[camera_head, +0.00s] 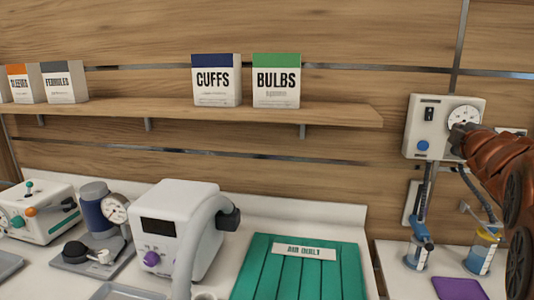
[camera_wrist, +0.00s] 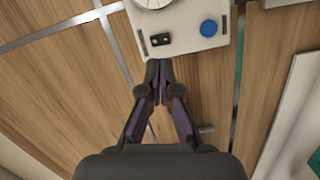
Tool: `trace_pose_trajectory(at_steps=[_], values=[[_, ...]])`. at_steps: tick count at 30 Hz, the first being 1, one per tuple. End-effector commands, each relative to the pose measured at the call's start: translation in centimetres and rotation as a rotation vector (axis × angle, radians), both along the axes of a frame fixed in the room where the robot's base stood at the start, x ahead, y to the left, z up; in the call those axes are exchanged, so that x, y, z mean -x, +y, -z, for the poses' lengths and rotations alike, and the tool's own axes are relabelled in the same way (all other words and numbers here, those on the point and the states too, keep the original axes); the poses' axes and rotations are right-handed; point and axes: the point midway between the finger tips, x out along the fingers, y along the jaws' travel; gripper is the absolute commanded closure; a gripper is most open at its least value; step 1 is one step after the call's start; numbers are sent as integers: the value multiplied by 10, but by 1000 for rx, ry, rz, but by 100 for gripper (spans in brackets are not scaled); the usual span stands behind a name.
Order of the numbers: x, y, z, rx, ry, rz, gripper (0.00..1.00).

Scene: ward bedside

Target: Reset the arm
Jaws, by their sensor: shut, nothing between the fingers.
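My gripper (camera_wrist: 158,66) is in the wrist view with its fingertips together and nothing between them. It points at the lower edge of a white wall unit (camera_wrist: 185,38) with a blue knob and a black switch; I cannot tell whether it touches the unit. In the head view my reddish-brown arm comes in from the right edge. Its end overlaps the right side of the same wall unit (camera_head: 420,118), near the round gauge. The fingers are hard to make out there.
A wooden shelf (camera_head: 340,114) holds a CUFFS box (camera_head: 216,88) and a BULBS box (camera_head: 277,88). Below stand a white device with a hose (camera_head: 165,215) and a green AIR QUILT (camera_head: 260,275). Jars (camera_head: 482,258) and a purple pad (camera_head: 458,289) lie under the wall unit.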

Motion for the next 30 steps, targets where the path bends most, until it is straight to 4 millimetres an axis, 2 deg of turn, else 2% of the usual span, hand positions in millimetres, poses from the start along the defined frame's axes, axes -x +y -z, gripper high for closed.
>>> trace_pose_trajectory(at_steps=[8, 14, 18, 20, 24, 30], values=[[50, 34, 98, -436, 137, 234, 100], [107, 86, 185, -726, 313, 393, 100], [157, 132, 240, -891, 468, 501, 100], [180, 153, 260, -950, 534, 542, 100], [238, 203, 301, -1064, 712, 644, 100], [324, 266, 335, -1161, 960, 774, 100]])
